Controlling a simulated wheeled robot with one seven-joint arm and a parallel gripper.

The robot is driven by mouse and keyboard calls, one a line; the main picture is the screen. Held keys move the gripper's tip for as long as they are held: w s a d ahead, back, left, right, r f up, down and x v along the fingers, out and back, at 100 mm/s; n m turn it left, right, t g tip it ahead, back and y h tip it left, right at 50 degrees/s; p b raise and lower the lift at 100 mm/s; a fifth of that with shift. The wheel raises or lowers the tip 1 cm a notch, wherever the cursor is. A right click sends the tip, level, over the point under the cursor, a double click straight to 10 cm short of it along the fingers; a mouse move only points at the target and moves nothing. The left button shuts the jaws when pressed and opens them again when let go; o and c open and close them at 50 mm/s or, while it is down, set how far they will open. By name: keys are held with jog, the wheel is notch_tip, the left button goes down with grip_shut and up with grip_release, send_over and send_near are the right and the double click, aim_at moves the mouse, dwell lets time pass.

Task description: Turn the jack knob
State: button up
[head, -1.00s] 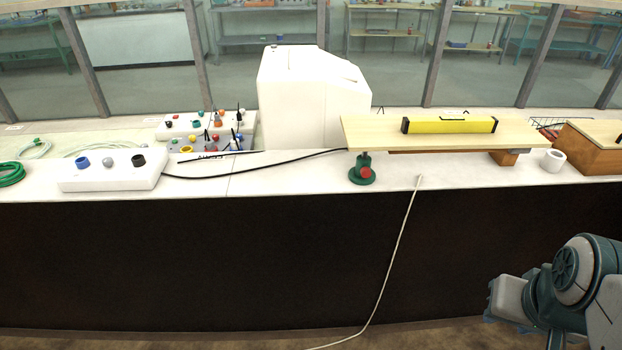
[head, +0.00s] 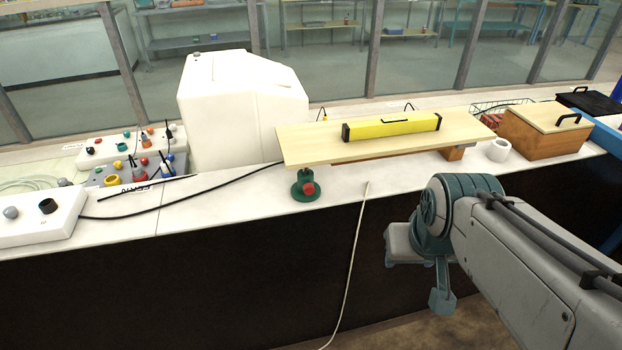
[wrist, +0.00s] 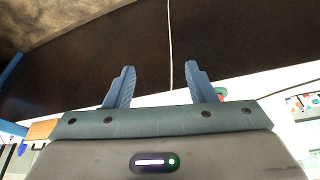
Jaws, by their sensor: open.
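The jack (head: 304,186) is a small green stand with a red knob (head: 309,188) on its front. It stands on the white counter under the left end of a pale wooden board (head: 290,145). A yellow spirit level (head: 392,126) lies on the board. My gripper (wrist: 158,85) shows in the wrist view with its two blue fingers apart and nothing between them. In the head view my arm is at the lower right, in front of the counter, below and to the right of the jack and clear of it. A bit of green and red shows behind the right finger in the wrist view.
A white cable (head: 352,260) hangs down the dark counter front between jack and arm. A white box-shaped housing (head: 235,110) stands behind left. A wooden block (head: 452,153), a white ring (head: 497,150) and a wooden box (head: 545,135) are to the right. Control panels sit left.

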jog(key=w+a+f+n+t+y+p, duration=0.15)
jog(key=w+f, duration=0.25)
jog(key=w, duration=0.4)
jog(key=w+a+f+t+p, duration=0.1)
jog(key=w+a+f+t, duration=0.2)
jog(key=w, duration=0.5)
jog(key=w+a+f+m+t+y+b, duration=0.3)
jog(key=w+a+f+m+t+b, duration=0.1)
jog(key=a+f+t, duration=0.4)
jog(key=shift+w+a+f+m+t+y, duration=0.35)
jog(key=shift+w+a+f+m, duration=0.25)
jog(key=shift+a+m, duration=0.4)
jog(key=b, duration=0.2)
jog(key=shift+w+f+b, duration=0.1)
jog(key=shift+w+b, duration=0.05)
jog(key=shift+b, duration=0.25)
jog(key=b, duration=0.2)
jog(key=shift+a+f+b, duration=0.1)
jog(key=shift+a+b, duration=0.1)
jog(key=shift+b, duration=0.2)
